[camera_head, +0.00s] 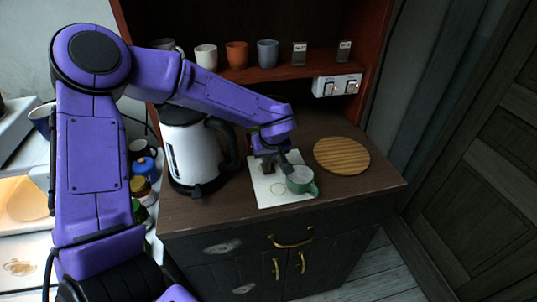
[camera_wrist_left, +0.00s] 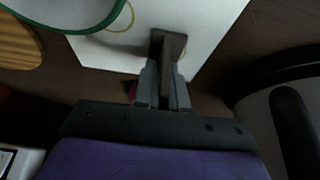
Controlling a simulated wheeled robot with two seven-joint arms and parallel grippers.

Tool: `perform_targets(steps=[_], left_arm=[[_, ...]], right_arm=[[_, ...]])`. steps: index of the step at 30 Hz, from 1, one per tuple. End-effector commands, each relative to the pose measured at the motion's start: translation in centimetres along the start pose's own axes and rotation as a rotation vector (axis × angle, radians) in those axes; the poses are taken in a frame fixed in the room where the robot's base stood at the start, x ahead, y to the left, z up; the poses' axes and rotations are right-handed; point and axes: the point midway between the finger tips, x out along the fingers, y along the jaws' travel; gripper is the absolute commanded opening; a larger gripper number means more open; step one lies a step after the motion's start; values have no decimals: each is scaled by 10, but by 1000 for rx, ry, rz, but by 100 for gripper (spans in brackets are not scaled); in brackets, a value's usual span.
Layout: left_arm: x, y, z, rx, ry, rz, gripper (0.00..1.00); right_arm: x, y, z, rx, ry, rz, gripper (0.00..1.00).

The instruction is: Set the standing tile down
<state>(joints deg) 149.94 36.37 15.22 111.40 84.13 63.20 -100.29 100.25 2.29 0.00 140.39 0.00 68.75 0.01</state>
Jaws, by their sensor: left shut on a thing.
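My left gripper (camera_head: 268,168) reaches down over the white sheet (camera_head: 267,199) on the cabinet top. In the left wrist view, its grey fingers (camera_wrist_left: 167,78) are shut on a small, dark brown, thin piece, which I take for the tile (camera_wrist_left: 169,46). The tile is seen nearly end-on and stands up between the fingers, over or on the sheet; I cannot tell whether it touches. A green cup (camera_head: 301,181) stands on the sheet, just right of the gripper; its green rim also shows in the left wrist view (camera_wrist_left: 103,25). My right gripper is not in view.
A white kettle (camera_head: 189,151) with a black handle stands close left of the gripper. A round wooden board (camera_head: 342,156) lies to the right. Several cups, including an orange one (camera_head: 237,55), stand on the shelf behind. The cabinet top's front right is clear.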

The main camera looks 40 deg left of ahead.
Motion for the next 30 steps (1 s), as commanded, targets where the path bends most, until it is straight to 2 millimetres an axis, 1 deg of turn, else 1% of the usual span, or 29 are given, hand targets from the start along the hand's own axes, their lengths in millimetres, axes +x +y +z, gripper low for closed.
perform_targets(steps=[8,9,11,20,23,26,30], left_arm=[[2,0,1,1,0,0,0],[2,0,1,1,0,0,18],[2,0,1,1,1,0,37],[1,0,0,0,1,1,37],[-10,1,-1,0,3,2,37],[-32,1,-1,0,4,6,37],[-70,1,-1,-1,4,6,37]], right_arm=[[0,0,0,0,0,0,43],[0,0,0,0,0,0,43],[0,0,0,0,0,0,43],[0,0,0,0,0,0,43],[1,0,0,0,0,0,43],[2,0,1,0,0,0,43],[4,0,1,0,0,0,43]])
